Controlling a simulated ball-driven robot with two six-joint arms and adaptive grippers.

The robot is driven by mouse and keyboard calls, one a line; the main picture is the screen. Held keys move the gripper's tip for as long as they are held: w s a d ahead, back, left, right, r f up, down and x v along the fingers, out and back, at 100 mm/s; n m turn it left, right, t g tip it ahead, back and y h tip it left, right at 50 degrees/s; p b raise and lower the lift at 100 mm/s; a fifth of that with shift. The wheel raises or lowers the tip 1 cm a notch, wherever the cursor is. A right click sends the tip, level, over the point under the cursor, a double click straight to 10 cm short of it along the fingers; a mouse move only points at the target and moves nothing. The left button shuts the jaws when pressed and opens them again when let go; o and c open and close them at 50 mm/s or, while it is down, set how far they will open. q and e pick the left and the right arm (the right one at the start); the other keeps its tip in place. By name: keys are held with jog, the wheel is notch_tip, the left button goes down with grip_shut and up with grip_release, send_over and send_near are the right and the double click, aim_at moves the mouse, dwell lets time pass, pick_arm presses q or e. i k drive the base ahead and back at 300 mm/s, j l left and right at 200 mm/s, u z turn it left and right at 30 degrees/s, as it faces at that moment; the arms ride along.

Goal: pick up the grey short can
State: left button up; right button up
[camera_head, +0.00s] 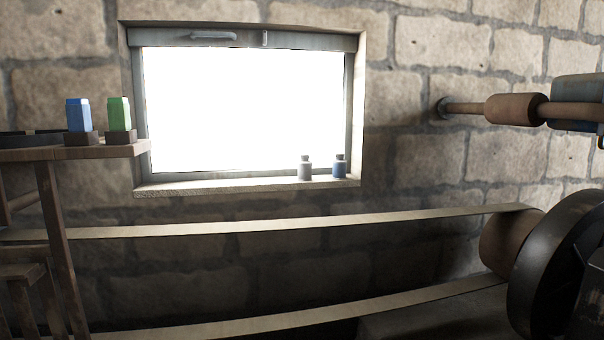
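A small grey can (305,168) with a narrower neck stands upright on the window sill, near its right end. A similar blue can (339,167) stands upright just to its right, with a small gap between them. Neither of my grippers is in the head view, so their state and distance from the can do not show.
The stone sill (230,187) is bare left of the cans. A long belt (270,226) runs below it to a pulley (508,242) and dark wheel (560,265) at right. A wooden table (110,150) at left holds a blue block (79,115) and a green block (119,114).

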aim_at(305, 165)
jog(key=i+j+z, duration=0.1)
jog(key=j, duration=0.2)
jog(key=i+j+u, duration=0.2)
jog(key=i, duration=0.3)
jog(key=i+u, duration=0.2)
jog(key=i, duration=0.35)
